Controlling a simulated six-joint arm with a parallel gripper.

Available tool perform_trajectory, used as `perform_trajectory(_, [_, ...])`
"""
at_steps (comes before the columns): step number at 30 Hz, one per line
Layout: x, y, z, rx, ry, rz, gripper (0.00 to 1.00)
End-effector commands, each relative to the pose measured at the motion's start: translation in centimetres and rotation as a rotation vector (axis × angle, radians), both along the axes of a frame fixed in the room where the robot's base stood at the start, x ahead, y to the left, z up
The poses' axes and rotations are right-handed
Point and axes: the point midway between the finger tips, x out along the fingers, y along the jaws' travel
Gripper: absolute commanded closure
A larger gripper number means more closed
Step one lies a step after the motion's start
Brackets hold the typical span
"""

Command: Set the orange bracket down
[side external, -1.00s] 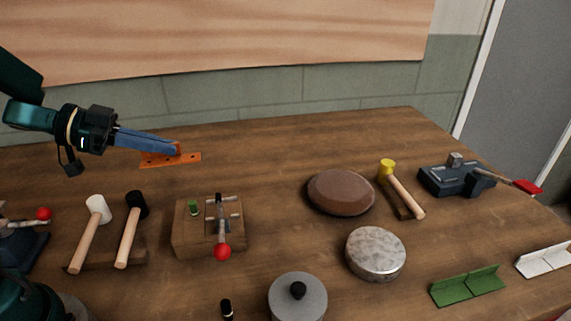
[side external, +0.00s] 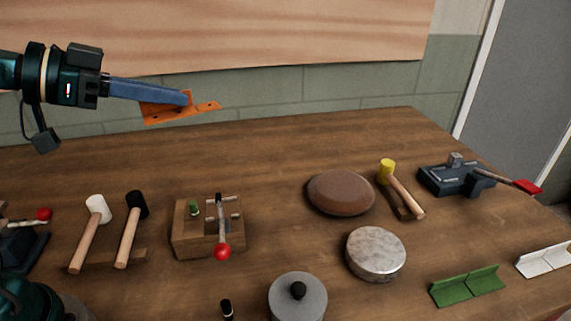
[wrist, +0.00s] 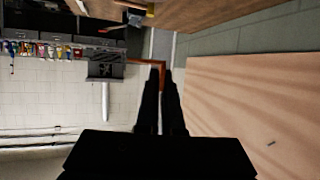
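The orange bracket (side external: 168,111) is held in the air above the back left of the bench, near the wall. It is an angled piece with small holes in its flange. My gripper (side external: 186,97) comes in from the left with its blue fingers closed on the bracket. In the wrist view my dark fingers (wrist: 164,88) lie close together, and a strip of the orange bracket (wrist: 150,62) shows at their tips. The fingers hide part of the bracket.
The wooden bench (side external: 270,155) is clear below and right of the bracket. A toggle-clamp block (side external: 185,240), two mallets (side external: 90,235) (side external: 130,235), a brown disc (side external: 340,192), a metal disc (side external: 375,253) and a green bracket (side external: 467,286) stand on it.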

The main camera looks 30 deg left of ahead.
Motion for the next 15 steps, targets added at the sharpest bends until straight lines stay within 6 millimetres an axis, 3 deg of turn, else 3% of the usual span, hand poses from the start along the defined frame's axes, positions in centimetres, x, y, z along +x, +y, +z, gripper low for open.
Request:
perform_trajectory(8, [0.5, 2.0, -0.2, -0.001, 0.001, 0.166, 1.0])
perform_trajectory(15, [0.2, 0.6, 0.0, -0.002, 0.003, 0.049, 1.0])
